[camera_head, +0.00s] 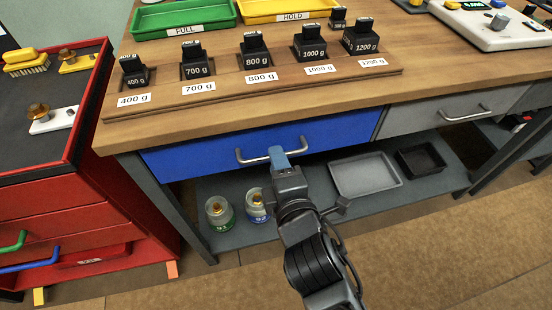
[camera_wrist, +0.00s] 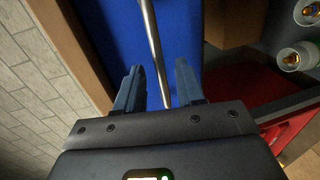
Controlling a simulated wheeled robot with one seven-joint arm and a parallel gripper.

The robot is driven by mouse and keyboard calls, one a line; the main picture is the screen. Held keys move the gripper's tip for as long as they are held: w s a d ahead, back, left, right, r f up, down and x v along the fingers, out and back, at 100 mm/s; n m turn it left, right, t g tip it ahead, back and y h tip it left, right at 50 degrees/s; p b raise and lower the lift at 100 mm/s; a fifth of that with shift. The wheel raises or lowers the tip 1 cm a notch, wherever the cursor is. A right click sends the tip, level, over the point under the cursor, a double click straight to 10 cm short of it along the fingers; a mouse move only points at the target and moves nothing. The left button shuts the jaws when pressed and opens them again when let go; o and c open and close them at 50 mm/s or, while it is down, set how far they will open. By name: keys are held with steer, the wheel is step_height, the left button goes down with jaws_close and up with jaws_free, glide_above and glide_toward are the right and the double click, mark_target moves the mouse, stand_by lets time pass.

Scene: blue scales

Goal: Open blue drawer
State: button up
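The blue drawer (camera_head: 200,160) is under the wooden worktop, and its front looks flush with the bench, so it appears shut. Its silver bar handle (camera_head: 247,160) runs across the front. My gripper (camera_head: 278,155) is at the middle of the handle and hides part of it. In the wrist view, the blue drawer front (camera_wrist: 115,40) lies ahead and the handle (camera_wrist: 154,45) runs between the two fingers of my gripper (camera_wrist: 158,70). The fingers are apart, with visible gaps on both sides of the bar. Contact with the handle cannot be made out.
A grey drawer (camera_head: 435,115) is to the right. Below, a shelf (camera_head: 300,190) holds two jars, a grey tray (camera_head: 365,178) and a black bin (camera_head: 421,160). A red cabinet (camera_head: 75,215) stands at the left. Black weights (camera_head: 255,55) stand in a wooden rack on the worktop.

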steer(key=shift+w+a+f, duration=0.15)
steer(key=shift+w, duration=0.55)
steer(key=shift+c, duration=0.4)
jaws_close()
